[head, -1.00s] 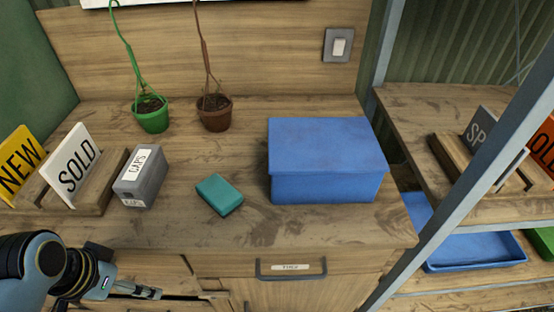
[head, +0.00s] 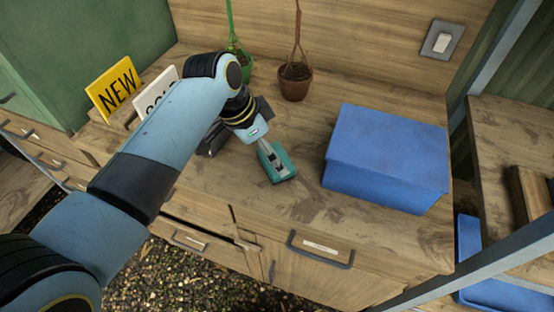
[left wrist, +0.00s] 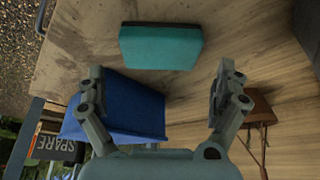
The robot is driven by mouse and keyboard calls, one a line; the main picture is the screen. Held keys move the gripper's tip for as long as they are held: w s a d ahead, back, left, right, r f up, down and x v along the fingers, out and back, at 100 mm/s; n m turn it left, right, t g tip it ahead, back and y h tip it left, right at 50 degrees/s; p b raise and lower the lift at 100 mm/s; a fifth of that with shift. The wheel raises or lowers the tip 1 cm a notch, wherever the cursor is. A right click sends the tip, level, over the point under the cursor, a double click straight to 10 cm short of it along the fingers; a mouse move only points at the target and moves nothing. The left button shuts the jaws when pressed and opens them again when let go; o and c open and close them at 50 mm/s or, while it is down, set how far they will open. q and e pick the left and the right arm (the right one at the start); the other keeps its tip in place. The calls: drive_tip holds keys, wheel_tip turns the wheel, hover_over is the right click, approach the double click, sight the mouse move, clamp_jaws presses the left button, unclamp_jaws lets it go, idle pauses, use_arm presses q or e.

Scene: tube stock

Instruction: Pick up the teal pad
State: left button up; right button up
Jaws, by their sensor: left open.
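The teal pad (head: 282,167) lies on the wooden worktop, left of the blue box. In the left wrist view the teal pad (left wrist: 160,46) is beyond the fingertips of my open left gripper (left wrist: 160,80), with nothing between the fingers. Whether the fingers touch the pad cannot be told. My right gripper is not in view.
A lidded blue box (head: 388,155) stands right of the pad. A brown plant pot (head: 295,82) and a green pot (head: 238,68) stand behind. The worktop's front strip is bare.

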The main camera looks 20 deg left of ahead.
use_arm(q)
drive_tip(key=x, duration=0.4)
drive_tip(key=shift+s+a+f, duration=0.1)
drive_tip(key=shift+a+f, duration=0.05)
drive_tip(key=shift+f, duration=0.15)
drive_tip(key=shift+c, duration=0.3)
drive_tip(key=c, duration=1)
